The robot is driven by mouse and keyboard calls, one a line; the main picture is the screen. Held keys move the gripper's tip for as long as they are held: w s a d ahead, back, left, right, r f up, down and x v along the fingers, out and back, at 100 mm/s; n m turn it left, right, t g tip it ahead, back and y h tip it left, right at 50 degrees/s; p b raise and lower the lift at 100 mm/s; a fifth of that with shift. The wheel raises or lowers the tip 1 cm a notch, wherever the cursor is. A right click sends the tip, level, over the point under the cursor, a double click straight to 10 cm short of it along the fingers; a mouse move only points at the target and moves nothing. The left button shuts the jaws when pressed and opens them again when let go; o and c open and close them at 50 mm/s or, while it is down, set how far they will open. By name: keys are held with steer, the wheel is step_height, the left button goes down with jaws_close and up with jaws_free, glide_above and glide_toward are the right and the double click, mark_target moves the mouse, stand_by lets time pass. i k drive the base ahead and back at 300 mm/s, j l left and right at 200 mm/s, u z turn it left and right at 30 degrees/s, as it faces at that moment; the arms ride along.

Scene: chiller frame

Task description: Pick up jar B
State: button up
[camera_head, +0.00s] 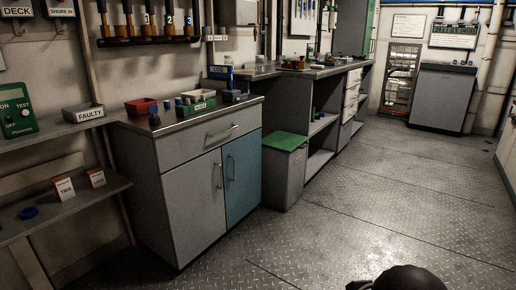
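I cannot make out any jar marked B. Several small dark and blue jar-like items (154,119) stand on the near metal counter (165,126), too small to read. A dark rounded part at the bottom right edge looks like my own arm. My gripper's fingers are not in view.
A red bin (141,106) sits on the counter and a grey bin marked FAULTY (84,113) on the left shelf. A blue ring (29,213) lies on the lower shelf. A green-lidded bin (285,142) stands beside the cabinet. The right floor (390,190) is clear.

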mark_target(259, 62)
steer(key=i+z, duration=0.1)
steer(key=i, duration=0.7)
steer(key=i+j+z, duration=0.1)
steer(key=i, duration=0.65)
steer(key=i+j+z, duration=0.1)
steer(key=i, duration=0.7)
steer(key=j, duration=0.1)
